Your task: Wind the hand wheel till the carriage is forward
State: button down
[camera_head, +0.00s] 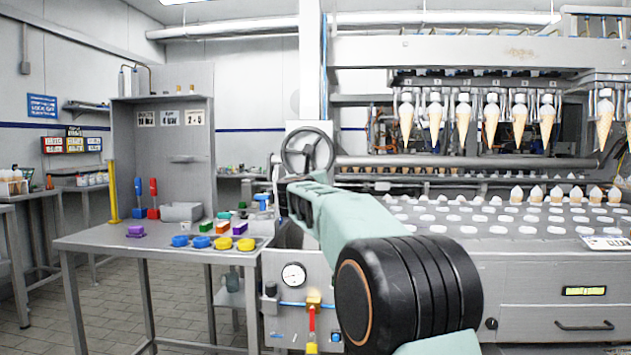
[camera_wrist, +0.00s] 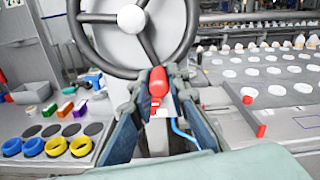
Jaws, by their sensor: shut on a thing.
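The hand wheel (camera_head: 308,150) is dark with spokes and stands upright on a pale column; its hub and lower rim fill the top of the wrist view (camera_wrist: 133,18). A red handle (camera_wrist: 158,84) at the rim's bottom sits between the fingers of my gripper (camera_wrist: 155,98), which is shut on it. In the head view my gripper (camera_head: 284,200) is just below the wheel, its tips partly hidden by my arm. The carriage (camera_head: 470,82) is the overhead bar with a row of cone grippers, several holding cones (camera_head: 463,125) point down.
A metal table (camera_head: 150,240) at left holds blue and yellow rings and coloured blocks. Right of the wheel lies a bed with rows of white-topped holes (camera_head: 480,215). A gauge (camera_head: 293,275) and a red-handled valve (camera_head: 312,318) are on the panel below the wheel.

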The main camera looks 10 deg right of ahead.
jog(key=shift+a+f, duration=0.15)
jog(key=shift+a, duration=0.15)
jog(key=c, duration=1.9)
grip_release()
jog(key=shift+w, duration=0.1)
jog(key=shift+o, duration=0.3)
jog(key=shift+d, duration=0.1)
jog(key=v, duration=1.2)
